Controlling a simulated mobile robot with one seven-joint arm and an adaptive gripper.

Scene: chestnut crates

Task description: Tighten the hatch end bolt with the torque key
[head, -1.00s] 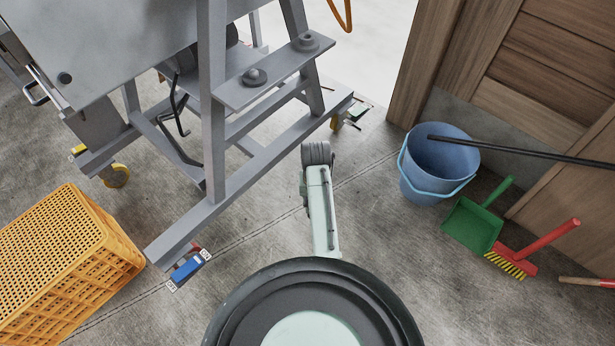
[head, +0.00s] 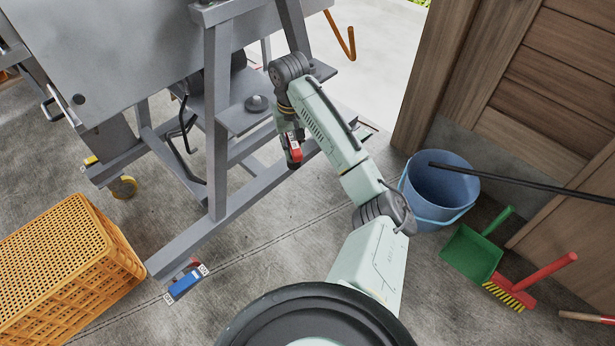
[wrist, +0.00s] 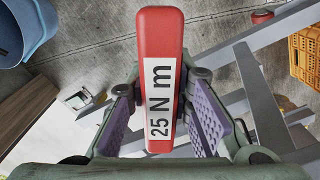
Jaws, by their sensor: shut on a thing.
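My gripper (wrist: 163,100) is shut on the torque key (wrist: 160,32), a red handle with a white label reading "25 N m". The key stands between the two purple-padded fingers. In the head view the red key (head: 293,150) hangs below my wrist, beside the grey frame's bolt plate. The plate's far end is hidden behind my arm. I cannot tell which bolt is the hatch end one. The key's working end is not visible.
A grey metal frame (head: 217,165) stands ahead. A yellow crate (head: 65,265) is at left, and a blue switch (head: 184,284) lies by the frame's foot. At right are a blue bucket (head: 435,185), a green dustpan (head: 470,250), a red brush (head: 515,290) and a wooden wall (head: 510,90).

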